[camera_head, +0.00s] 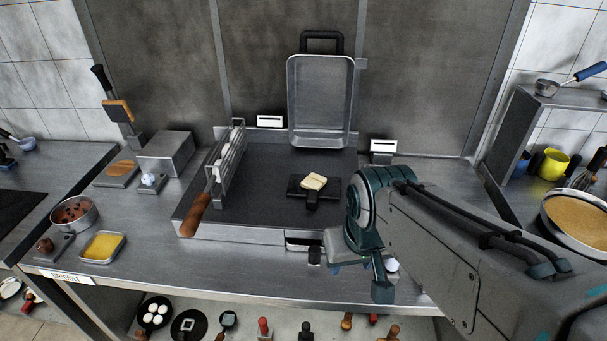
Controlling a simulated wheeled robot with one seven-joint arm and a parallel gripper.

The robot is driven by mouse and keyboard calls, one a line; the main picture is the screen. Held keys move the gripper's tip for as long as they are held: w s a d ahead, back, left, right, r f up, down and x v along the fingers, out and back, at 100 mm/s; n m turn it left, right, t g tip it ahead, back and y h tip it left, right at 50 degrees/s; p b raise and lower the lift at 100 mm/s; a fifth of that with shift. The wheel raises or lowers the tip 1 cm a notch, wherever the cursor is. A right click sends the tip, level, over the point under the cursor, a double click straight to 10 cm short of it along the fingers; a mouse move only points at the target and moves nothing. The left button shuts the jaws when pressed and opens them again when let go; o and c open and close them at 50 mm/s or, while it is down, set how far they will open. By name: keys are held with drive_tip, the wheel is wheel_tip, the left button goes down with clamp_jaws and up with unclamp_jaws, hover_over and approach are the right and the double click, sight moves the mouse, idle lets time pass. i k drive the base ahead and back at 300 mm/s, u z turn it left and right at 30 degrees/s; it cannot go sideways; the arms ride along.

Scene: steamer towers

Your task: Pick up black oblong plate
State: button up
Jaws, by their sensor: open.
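A black oblong plate (298,187) lies flat on the dark top of the griddle unit, right of its middle.
The griddle (255,200) has an upright metal pan lid (320,100) at its back and a wire rack with a wooden handle (195,215) at its left. A yellow-filled tray (103,247) and a pot (74,213) stand left. Pans (154,312) lie on the shelf below.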

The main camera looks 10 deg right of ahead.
sight(331, 191)
drive_tip(key=z, duration=1.9)
drive_tip(key=k, duration=0.8)
drive_tip(key=u, duration=1.4)
drive_tip(key=i, duration=0.5)
